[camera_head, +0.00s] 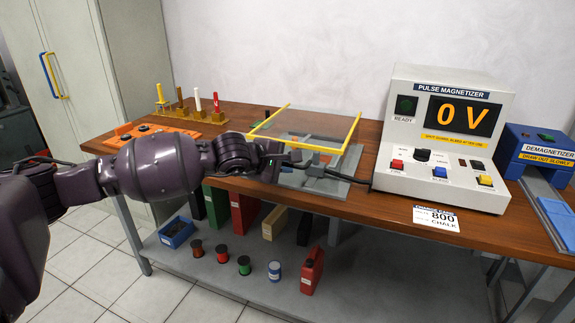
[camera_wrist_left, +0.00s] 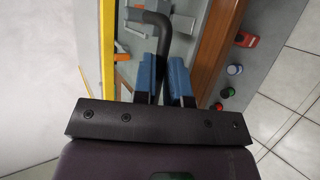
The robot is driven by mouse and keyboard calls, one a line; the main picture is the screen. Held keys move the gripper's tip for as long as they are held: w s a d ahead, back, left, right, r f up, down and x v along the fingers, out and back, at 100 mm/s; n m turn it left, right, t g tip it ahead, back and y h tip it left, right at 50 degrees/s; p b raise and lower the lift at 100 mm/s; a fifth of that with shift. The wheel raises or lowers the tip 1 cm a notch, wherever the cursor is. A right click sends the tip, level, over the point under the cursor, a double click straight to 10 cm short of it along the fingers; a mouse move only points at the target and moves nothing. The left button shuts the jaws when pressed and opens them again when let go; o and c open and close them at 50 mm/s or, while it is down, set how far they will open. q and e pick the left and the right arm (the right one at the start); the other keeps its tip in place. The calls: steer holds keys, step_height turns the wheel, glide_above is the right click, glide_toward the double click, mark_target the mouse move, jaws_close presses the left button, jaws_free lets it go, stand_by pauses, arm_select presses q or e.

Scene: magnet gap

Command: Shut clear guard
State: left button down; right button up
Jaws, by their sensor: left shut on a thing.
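The clear guard, a see-through panel with a yellow frame (camera_head: 300,147), stands over a grey fixture (camera_head: 330,187) on the wooden bench. Its yellow bars rise above the fixture; I cannot tell its exact tilt. In the left wrist view a yellow bar (camera_wrist_left: 107,45) runs along the left of my fingers. My left gripper (camera_head: 284,160) is at the front of the guard. In the left wrist view its blue fingers (camera_wrist_left: 167,80) are shut on a black bent handle (camera_wrist_left: 155,20). The handle's link to the guard is not clear. My right gripper is not in view.
A pulse magnetizer (camera_head: 440,140) showing 0 V stands right of the fixture, with a blue demagnetizer (camera_head: 540,150) beyond it. An orange tray (camera_head: 150,135) and several upright colored pieces on stands (camera_head: 198,103) are at the left. A lower shelf (camera_head: 370,270) holds spools and boxes.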

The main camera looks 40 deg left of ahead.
mark_target(283, 177)
arm_select(q)
steer(key=shift+s+d+f+g, duration=0.1)
steer(key=shift+s+f+g, duration=0.1)
steer(key=shift+f, duration=0.7)
steer(key=shift+s+d+f+g, duration=0.1)
steer(key=shift+s+f, duration=0.1)
steer(key=shift+f, duration=0.7)
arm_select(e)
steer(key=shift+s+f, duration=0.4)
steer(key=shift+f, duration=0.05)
arm_select(q)
steer(key=c, duration=1.2)
jaws_free()
steer(key=shift+o, duration=0.2)
steer(key=shift+a+r, duration=0.1)
steer(key=shift+r, duration=0.1)
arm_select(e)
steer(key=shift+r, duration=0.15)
arm_select(q)
steer(key=r+p+v, duration=0.1)
steer(key=p+v, duration=0.3)
steer(key=v, duration=0.7)
steer(key=shift+w, duration=0.2)
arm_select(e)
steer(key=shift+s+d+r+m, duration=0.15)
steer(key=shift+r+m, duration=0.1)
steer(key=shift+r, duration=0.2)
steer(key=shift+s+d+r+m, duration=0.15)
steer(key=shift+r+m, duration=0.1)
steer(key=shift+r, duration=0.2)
